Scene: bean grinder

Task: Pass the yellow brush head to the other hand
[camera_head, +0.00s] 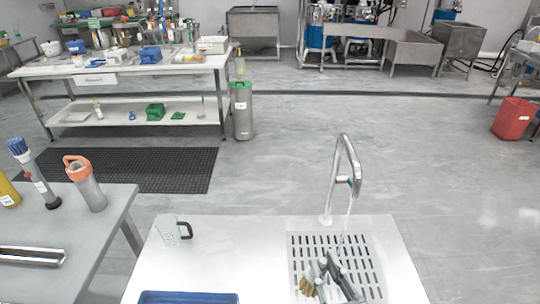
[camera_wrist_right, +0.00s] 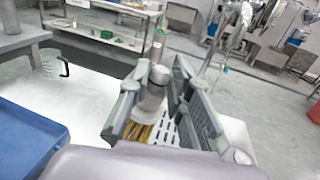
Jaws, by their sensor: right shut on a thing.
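The yellow brush head (camera_head: 305,286) has tan-yellow bristles and a grey body. It is at the lower middle of the head view, over the slotted drain grid. My right gripper (camera_head: 328,268) is shut on it, with the bristles facing left and down. In the right wrist view the brush head (camera_wrist_right: 149,103) sits between the two grey fingers of the right gripper (camera_wrist_right: 160,85), its bristles toward the camera. The fingers hide part of its sides. My left gripper is not in view.
A tall steel faucet (camera_head: 345,180) stands behind the grid (camera_head: 375,250). A clear measuring jug (camera_head: 168,230) and a blue tray (camera_head: 190,297) are on the white counter (camera_head: 240,250) to the left. A grey table (camera_head: 90,235) at far left holds a blue brush and an orange-topped container.

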